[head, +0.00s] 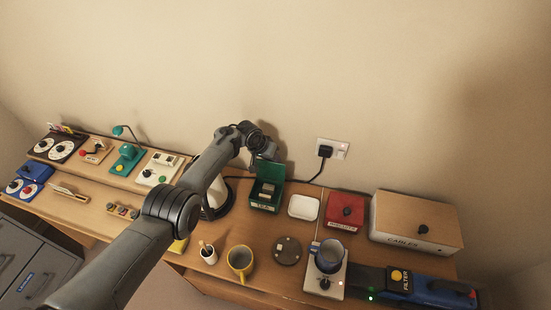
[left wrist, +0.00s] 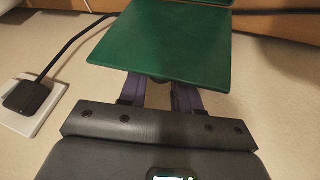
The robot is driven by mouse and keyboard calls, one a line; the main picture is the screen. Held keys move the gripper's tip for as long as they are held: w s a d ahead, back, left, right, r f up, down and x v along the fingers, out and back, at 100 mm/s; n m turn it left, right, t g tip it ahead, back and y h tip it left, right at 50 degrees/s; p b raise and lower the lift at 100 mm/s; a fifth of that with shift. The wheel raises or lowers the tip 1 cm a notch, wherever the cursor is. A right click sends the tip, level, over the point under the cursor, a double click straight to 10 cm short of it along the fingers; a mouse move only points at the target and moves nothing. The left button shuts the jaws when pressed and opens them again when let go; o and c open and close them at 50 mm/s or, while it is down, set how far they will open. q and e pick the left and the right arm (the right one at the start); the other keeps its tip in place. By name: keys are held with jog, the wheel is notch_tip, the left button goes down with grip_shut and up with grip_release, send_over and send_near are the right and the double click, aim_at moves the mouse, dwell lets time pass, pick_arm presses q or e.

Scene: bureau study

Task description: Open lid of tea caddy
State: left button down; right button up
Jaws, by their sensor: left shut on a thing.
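The green tea caddy (head: 264,204) stands near the back of the desk in the head view, a pale label on its front. Its lid (head: 271,171) is raised at the back, and small pale items show inside. My left gripper (head: 266,156) is at the top of the raised lid. In the left wrist view the lid (left wrist: 165,38) fills the top middle as a flat green panel. The fingers of my left gripper (left wrist: 158,88) reach behind it and are shut on its dark knob (left wrist: 159,79), which is mostly hidden. My right gripper is not in view.
A wall socket with a black plug (head: 325,151) and cable is close behind.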

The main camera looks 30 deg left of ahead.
pick_arm(q)
jog(key=shift+w+a, duration=0.2)
jog(key=shift+a, duration=0.05)
dwell(0.3)
jog(key=c, duration=0.8)
grip_release()
jog(key=shift+a, duration=0.1)
jog(key=shift+r, duration=0.1)
jog(key=shift+r, duration=0.2)
jog(key=p+v, duration=0.3)
jog(key=shift+p+v, duration=0.8)
jog(key=shift+v, duration=2.8)
